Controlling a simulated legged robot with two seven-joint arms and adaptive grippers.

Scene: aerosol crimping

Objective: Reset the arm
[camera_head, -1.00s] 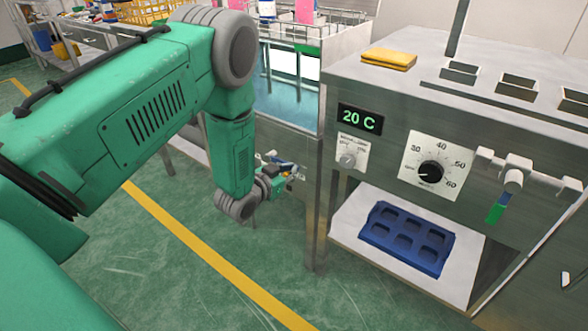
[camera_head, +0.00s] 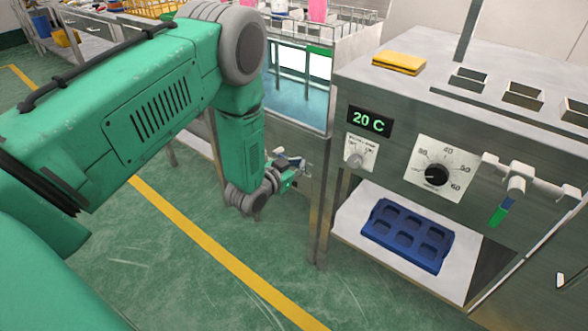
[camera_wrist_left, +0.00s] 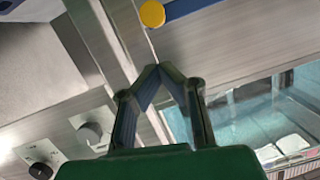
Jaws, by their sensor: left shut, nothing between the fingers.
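My left arm (camera_head: 165,105) comes in from the left in the head view and bends down at the elbow. My left gripper (camera_head: 304,166) is small there, in front of the metal cabinet side and left of the machine. In the left wrist view the gripper (camera_wrist_left: 158,68) has its fingertips together, with nothing between them. It is apart from any object. My right gripper is not in view.
The steel machine (camera_head: 400,100) has a 20 C display (camera_head: 369,121), a dial (camera_head: 437,174) and a blue tray (camera_head: 407,235) in its lower opening. A yellow cloth (camera_head: 399,62) lies on top. Green floor (camera_head: 180,270) with a yellow line is clear below.

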